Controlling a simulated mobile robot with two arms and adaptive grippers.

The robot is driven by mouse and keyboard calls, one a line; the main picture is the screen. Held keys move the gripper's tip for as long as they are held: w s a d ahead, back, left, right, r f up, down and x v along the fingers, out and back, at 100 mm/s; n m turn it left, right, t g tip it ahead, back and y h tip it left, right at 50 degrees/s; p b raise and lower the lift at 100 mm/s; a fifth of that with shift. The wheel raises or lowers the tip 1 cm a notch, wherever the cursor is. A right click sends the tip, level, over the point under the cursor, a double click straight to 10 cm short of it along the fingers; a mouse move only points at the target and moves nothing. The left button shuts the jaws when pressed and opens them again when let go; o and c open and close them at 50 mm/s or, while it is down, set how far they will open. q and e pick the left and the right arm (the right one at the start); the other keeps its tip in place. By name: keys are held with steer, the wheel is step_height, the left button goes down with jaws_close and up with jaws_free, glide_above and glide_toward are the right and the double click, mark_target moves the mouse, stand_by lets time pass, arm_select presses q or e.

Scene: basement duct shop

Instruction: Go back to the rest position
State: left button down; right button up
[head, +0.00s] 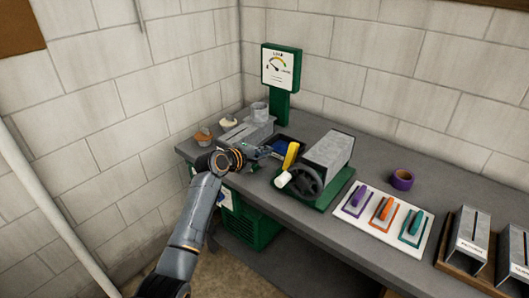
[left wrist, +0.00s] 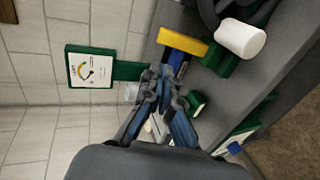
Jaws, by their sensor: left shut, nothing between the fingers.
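My left arm comes in from the lower left in the head view. My left gripper (head: 268,152) is over the back left part of the workbench (head: 335,228), just left of a yellow-handled part (head: 290,155) on the green machine. In the left wrist view the fingers of my left gripper (left wrist: 160,76) are together at the tips with nothing held. The yellow part (left wrist: 183,43) shows beyond the tips; I cannot tell whether they touch it. My right gripper is in neither view.
A grey machine with a crank wheel (head: 307,181) and white handle (head: 282,180) stands right of the gripper. A green gauge post (head: 281,106) rises behind. Purple tape (head: 402,179) and a white board of coloured tools (head: 358,213) lie to the right. Block walls close off the back and left.

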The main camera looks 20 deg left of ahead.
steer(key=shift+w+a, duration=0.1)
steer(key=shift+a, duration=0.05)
arm_select(q)
steer(key=s+f+m+g+y+b, duration=0.15)
steer(key=s+f, duration=0.55)
steer(key=f, duration=0.7)
steer(key=s+f+m+g+y, duration=0.1)
steer(key=s+f+m+g, duration=0.2)
steer(key=s+f, duration=0.7)
steer(key=s+f+m+g+y+b, duration=0.1)
steer(key=s+f+m+g, duration=0.15)
steer(key=f, duration=1.45)
steer(key=s+f+m+g+b, duration=0.1)
steer(key=s+f+m, duration=0.1)
steer(key=s+f, duration=0.75)
steer(key=s+f+m+g, duration=0.15)
steer(key=s+f, duration=0.45)
steer(key=s, duration=0.6)
steer(key=s+f+m+g, duration=0.1)
steer(key=s+f+m, duration=0.2)
steer(key=s, duration=0.9)
steer(key=s+f+m+g+y+b, duration=0.1)
steer(key=s+f+m, duration=0.2)
steer(key=s, duration=1)
steer(key=shift+s+f+g, duration=0.25)
steer(key=shift+f+g, duration=0.1)
steer(key=shift+f, duration=0.25)
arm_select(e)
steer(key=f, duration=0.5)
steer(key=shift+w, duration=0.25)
